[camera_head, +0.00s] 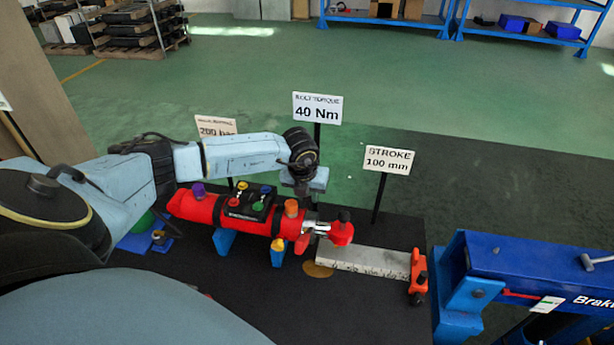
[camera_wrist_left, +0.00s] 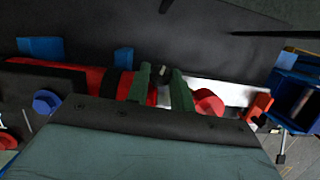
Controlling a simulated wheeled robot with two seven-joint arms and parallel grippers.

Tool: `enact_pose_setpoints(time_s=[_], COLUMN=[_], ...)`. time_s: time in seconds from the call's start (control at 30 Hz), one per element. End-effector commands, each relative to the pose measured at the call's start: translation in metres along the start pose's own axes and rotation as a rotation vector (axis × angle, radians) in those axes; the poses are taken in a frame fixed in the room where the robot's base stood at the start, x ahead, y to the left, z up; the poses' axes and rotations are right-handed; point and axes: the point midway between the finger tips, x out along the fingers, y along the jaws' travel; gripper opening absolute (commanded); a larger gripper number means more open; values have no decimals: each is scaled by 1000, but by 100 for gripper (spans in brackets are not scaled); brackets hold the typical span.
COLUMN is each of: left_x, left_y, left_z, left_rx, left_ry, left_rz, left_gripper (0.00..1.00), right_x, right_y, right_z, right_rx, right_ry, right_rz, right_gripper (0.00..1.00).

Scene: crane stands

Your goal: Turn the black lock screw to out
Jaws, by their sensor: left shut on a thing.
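The red cylinder (camera_head: 240,213) lies on blue supports on the black bench, with a silver rod and a red knob (camera_head: 341,233) at its right end. A small black cap (camera_head: 344,215) shows above that knob. My left gripper (camera_head: 311,203) is over the cylinder's right end; its fingertips are hard to see in the head view. In the left wrist view, its two green fingers (camera_wrist_left: 161,70) close around a small dark piece, apparently the black lock screw (camera_wrist_left: 163,73), mostly hidden between them. The red knob (camera_wrist_left: 208,101) is right of the fingers. My right gripper is not in view.
Purple, yellow, green and orange knobs stand along the cylinder. A scale bar (camera_head: 365,259) with a red-orange slider (camera_head: 418,277) lies to the right. A blue beam (camera_head: 540,270) stands beyond it. Signs on posts, including the 40 Nm sign (camera_head: 316,108), stand behind the cylinder.

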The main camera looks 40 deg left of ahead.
Motion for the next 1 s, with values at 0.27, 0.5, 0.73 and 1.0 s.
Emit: enact_pose_setpoints(time_s=[0.27, 0.5, 0.73, 1.0], left_x=[-1, -1, -1, 0], left_y=[-1, -1, -1, -1], left_z=[1, 1, 1, 0], left_rx=[-43, -47, -46, -46], left_ry=[-2, -2, -1, 0], left_rz=[39, 43, 43, 43], left_gripper=[0, 0, 32, 45], right_x=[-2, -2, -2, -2], right_y=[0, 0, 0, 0], right_z=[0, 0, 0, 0], right_rx=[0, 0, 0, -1], right_ry=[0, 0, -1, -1], right_rz=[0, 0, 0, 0], right_gripper=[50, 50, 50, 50])
